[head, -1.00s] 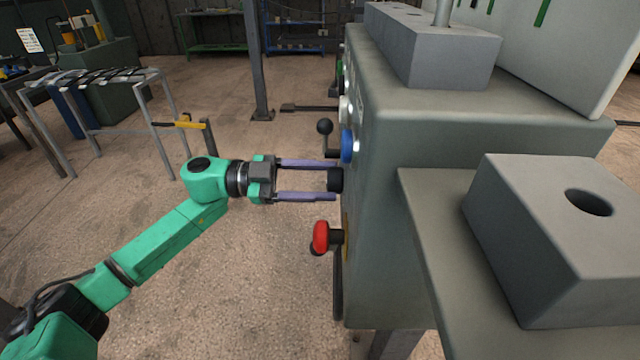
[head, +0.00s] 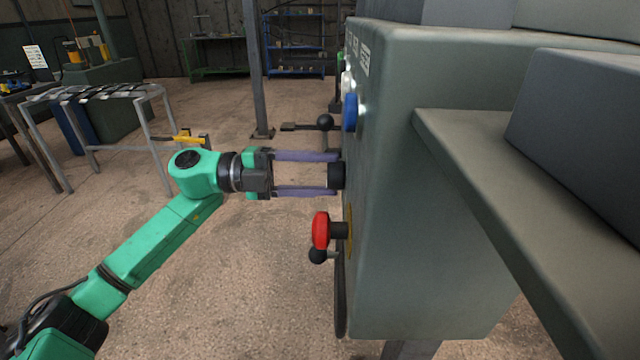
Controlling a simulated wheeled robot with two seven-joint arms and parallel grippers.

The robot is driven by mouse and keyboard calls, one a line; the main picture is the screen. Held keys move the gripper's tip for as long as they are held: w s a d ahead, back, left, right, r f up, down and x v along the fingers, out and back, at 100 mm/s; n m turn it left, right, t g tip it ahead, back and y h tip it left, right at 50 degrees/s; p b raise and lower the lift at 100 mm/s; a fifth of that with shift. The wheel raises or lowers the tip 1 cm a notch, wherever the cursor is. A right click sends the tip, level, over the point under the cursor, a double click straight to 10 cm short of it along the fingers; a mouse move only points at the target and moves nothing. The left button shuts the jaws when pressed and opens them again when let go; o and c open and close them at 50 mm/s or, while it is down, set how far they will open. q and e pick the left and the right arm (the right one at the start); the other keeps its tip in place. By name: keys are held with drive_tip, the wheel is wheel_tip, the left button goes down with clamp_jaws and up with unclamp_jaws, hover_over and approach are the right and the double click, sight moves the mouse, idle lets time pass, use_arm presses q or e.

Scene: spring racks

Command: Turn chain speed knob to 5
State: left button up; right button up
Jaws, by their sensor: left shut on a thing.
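The black chain speed knob (head: 336,174) sticks out from the left-facing side of the grey machine (head: 440,200), between a blue button above and a red knob below. My left gripper (head: 336,173) comes in from the left with its two purple fingers above and below the black knob, shut on it. The knob's face and any number marks are turned away and cannot be read. My right gripper is not in view.
A red mushroom-shaped knob (head: 321,230) juts out just below my fingers, and a blue button (head: 350,112) sits above. A black ball-ended lever (head: 325,122) stands close by. A grey ledge (head: 480,170) extends at right.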

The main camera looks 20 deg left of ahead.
use_arm(q)
drive_tip(key=shift+m+b, duration=0.6)
drive_tip(key=shift+m, duration=0.4)
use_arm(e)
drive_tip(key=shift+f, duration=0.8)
use_arm(q)
drive_tip(key=o, duration=1.4)
drive_tip(key=shift+c, duration=0.2)
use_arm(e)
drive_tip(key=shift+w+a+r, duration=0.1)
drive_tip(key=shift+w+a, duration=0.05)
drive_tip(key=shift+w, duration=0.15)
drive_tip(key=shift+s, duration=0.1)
use_arm(q)
drive_tip(key=b+v, duration=0.3)
drive_tip(key=v, duration=1.1)
drive_tip(key=shift+s+a, duration=0.2)
drive_tip(key=shift+s, duration=0.05)
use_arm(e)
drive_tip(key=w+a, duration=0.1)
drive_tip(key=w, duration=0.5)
